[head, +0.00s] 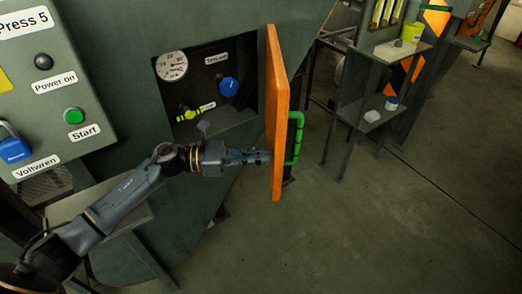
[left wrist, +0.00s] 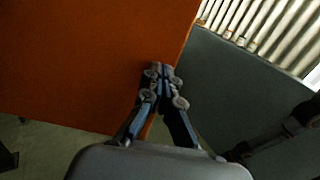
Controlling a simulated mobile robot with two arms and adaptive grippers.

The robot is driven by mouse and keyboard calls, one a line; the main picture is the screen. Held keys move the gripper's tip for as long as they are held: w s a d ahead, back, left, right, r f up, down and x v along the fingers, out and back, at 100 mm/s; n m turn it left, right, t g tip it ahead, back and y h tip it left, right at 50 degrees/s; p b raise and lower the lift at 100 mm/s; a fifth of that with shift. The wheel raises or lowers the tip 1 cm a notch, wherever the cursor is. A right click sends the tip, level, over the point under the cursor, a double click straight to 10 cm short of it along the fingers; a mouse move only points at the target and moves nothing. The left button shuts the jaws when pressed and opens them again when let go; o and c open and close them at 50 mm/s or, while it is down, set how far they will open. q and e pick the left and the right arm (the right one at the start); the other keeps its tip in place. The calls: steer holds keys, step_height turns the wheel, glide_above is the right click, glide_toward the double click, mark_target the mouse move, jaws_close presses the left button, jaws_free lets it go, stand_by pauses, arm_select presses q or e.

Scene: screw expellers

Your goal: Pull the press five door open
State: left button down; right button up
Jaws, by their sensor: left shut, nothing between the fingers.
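The press five door (head: 277,110) is an orange panel with a green handle (head: 295,138) on its right side. It stands swung out from the press, seen nearly edge-on in the head view. The opening beside it shows a dark recess. My left gripper (head: 262,157) is shut and empty, with its tips at the door's inner face, near its lower part. In the left wrist view, the shut fingers (left wrist: 163,70) lie over the orange door (left wrist: 80,60) near its edge. I cannot tell whether they touch it. My right gripper is not in view.
The recess holds a gauge (head: 172,65), a blue knob (head: 228,87) and a yellow valve (head: 189,115). A control panel (head: 50,90) labelled Press 5 is at left. A shelf rack (head: 372,115) stands behind the door. The floor (head: 380,220) at right is clear.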

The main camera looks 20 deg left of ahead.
arm_select(q)
steer(key=shift+d, duration=0.15)
steer(key=w+d+n+t+y+p, duration=0.2)
steer(key=w+d+t, duration=0.1)
steer(key=d, duration=0.5)
steer(key=w+d+n+t+y+p, duration=0.1)
steer(key=w+d+n+t+p, duration=0.1)
steer(key=w+d, duration=0.4)
steer(key=shift+d+n+t+y+p, duration=0.35)
steer(key=shift+d+t+p, duration=0.2)
steer(key=shift+d, duration=0.5)
